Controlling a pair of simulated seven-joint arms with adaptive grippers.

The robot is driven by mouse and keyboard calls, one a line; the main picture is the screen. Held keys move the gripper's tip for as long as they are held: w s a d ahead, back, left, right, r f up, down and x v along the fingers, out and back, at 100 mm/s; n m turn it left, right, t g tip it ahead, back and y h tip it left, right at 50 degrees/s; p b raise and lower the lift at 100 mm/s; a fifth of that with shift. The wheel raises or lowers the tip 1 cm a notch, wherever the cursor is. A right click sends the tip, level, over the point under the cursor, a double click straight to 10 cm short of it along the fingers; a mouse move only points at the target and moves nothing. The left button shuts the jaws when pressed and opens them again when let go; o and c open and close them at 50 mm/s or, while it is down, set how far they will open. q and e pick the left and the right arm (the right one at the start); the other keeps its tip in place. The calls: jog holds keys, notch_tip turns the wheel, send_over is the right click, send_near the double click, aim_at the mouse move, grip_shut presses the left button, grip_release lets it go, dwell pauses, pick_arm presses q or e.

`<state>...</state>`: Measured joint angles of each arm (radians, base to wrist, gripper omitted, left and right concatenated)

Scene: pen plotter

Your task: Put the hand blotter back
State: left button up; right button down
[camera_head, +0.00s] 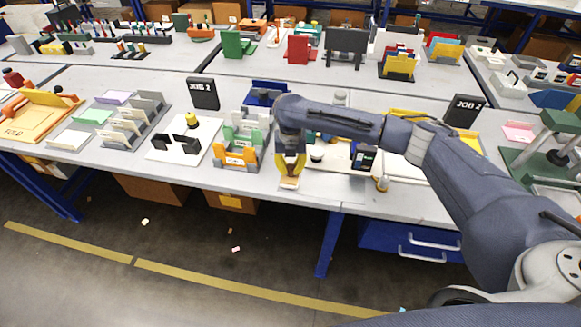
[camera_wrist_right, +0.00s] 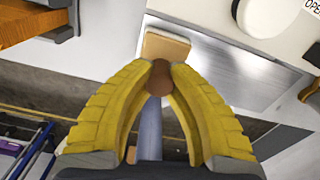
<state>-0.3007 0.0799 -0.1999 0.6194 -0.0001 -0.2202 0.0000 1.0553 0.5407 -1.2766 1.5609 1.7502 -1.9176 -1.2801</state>
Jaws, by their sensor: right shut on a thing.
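My right gripper (camera_head: 290,170) is shut on the hand blotter (camera_head: 289,184) near the front edge of the table. In the right wrist view the two yellow fingers (camera_wrist_right: 160,72) close around the blotter's brown knob. The blotter's tan block (camera_wrist_right: 166,46) shows beyond the knob, over the edge of a grey metal plate (camera_wrist_right: 215,68). I cannot tell whether the block touches the plate. My left gripper is not in view.
An orange and green card holder (camera_head: 237,155) stands just left of my right gripper. A white board with black blocks (camera_head: 185,140) lies farther left.

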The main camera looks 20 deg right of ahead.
aim_at(290, 166)
jog(key=shift+f, duration=0.1)
jog(key=c, duration=1.4)
grip_release()
jog(key=shift+r, duration=0.2)
notch_tip(290, 166, up, 12)
jog(key=shift+f, duration=0.1)
